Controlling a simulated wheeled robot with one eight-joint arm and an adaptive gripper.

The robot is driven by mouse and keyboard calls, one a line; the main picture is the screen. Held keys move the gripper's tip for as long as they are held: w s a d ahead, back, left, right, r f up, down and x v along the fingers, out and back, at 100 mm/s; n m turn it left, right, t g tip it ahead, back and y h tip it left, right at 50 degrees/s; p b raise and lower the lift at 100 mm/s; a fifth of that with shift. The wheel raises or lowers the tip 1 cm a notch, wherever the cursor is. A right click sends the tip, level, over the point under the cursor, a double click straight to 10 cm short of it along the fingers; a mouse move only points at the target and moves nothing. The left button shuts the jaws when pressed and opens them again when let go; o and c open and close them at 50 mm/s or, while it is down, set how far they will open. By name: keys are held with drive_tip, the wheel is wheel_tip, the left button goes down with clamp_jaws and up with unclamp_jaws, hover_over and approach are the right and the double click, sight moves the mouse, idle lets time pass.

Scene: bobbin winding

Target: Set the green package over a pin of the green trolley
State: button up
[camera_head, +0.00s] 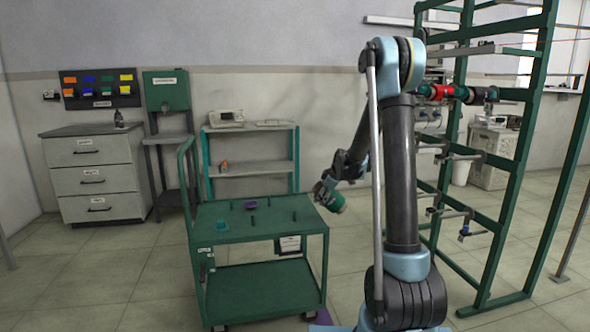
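The green trolley (290,228) stands left of my arm, with several thin dark upright pins on its top; one bare pin (295,214) is near the right side. The green package (334,202) is at the end of my arm, tilted, just beyond the trolley's right edge and above the level of its top. My gripper (327,192) appears shut on this package, though its fingers are small and partly hidden. A purple package (251,205) and a small teal package (222,226) are on the trolley top.
The trolley's push handle (187,185) rises at its left end. A tall green rack (520,150) with red and dark packages (441,92) stands to the right. A teal shelf (250,167) is behind the trolley. Open floor lies left of the trolley.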

drive_tip(key=w+a+r+m+t+y, duration=0.1)
drive_tip(key=a+r+m+t+y, duration=0.35)
drive_tip(key=a+r+m, duration=0.6)
drive_tip(key=shift+w+a+f+n, duration=0.1)
drive_tip(key=shift+a+f+n, duration=0.35)
drive_tip(key=shift+f, duration=0.35)
drive_tip(key=shift+s+a+f+n, duration=0.1)
drive_tip(key=shift+a+f+n, duration=0.35)
drive_tip(key=shift+f, duration=0.4)
drive_tip(key=shift+w+a+f+n, duration=0.1)
drive_tip(key=shift+a+f+n, duration=0.3)
drive_tip(key=shift+f, duration=0.4)
drive_tip(key=shift+h, duration=0.25)
drive_tip(key=shift+f, duration=3.1)
drive_tip(key=shift+f, duration=1.1)
drive_tip(key=o, duration=1.3)
